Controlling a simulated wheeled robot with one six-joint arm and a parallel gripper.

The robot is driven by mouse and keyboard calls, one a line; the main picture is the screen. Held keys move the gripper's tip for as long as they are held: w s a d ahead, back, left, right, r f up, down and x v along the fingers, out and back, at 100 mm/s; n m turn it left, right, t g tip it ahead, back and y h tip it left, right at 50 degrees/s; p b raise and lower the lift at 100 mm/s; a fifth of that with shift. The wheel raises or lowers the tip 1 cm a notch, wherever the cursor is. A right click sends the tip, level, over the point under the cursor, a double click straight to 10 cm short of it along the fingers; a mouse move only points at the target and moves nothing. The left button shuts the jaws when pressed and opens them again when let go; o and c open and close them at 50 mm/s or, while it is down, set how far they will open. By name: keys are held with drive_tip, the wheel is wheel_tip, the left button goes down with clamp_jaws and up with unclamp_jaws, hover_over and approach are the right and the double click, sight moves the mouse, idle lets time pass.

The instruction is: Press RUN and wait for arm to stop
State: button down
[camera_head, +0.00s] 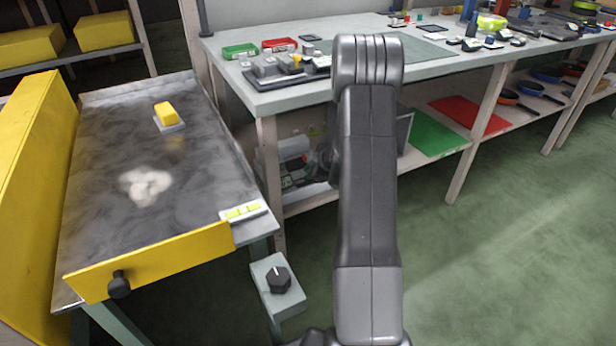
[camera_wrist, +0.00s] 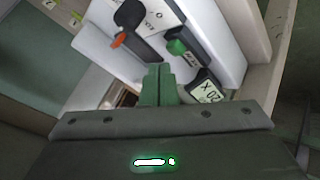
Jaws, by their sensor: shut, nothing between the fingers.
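In the wrist view my gripper (camera_wrist: 158,72) is shut and empty, its two green fingers together. Just beyond the fingertips is a white control box (camera_wrist: 92,45). It carries a green button (camera_wrist: 177,46) on a dark plate, whose lettering I cannot read surely. The fingertips are close to this button; I cannot tell if they touch. A black lever (camera_wrist: 130,18) with an orange tip sits to its left. A small display (camera_wrist: 206,88) is to the right of the fingers. In the head view my arm hides the gripper and most of the box.
At left in the head view is a grey-topped table (camera_head: 90,170) with a yellow block (camera_head: 165,110), a pale patch (camera_head: 146,186) and a yellow front board (camera_head: 150,262). A knob box (camera_head: 278,285) stands beside it. A workbench (camera_head: 430,50) runs behind my arm. Green floor is clear at right.

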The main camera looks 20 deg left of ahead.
drive_tip(key=shift+f, duration=0.1)
drive_tip(key=shift+f, duration=0.35)
